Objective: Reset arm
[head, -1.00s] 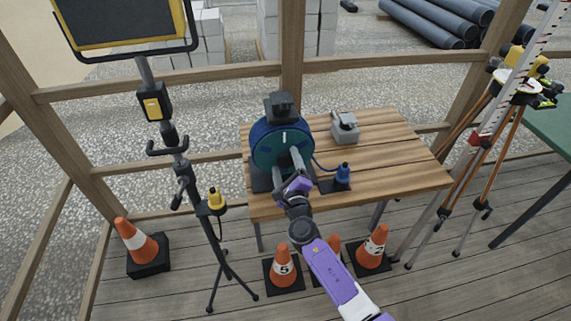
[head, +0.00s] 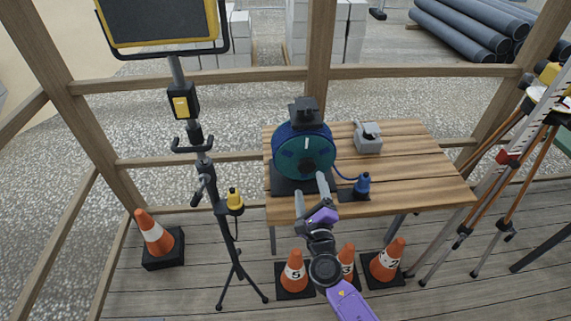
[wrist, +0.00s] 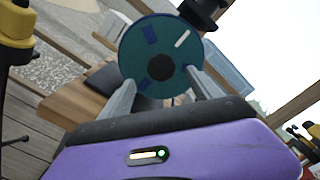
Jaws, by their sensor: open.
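My gripper (head: 311,186) is open and empty, its two grey fingers apart in front of the cable reel and near the table's front edge. In the wrist view my gripper (wrist: 157,90) has its fingers spread, with the teal reel (wrist: 184,60) showing beyond and between them. In the head view the reel (head: 303,152) stands on the wooden table (head: 405,170) on a dark base. I cannot see any contact between fingers and reel.
A blue plug (head: 363,184) and a grey box (head: 368,138) are on the table. Numbered cones (head: 294,273) stand below its front edge. A lamp tripod (head: 230,255) is at left, a survey tripod (head: 505,215) at right. Wooden rails (head: 430,71) run behind.

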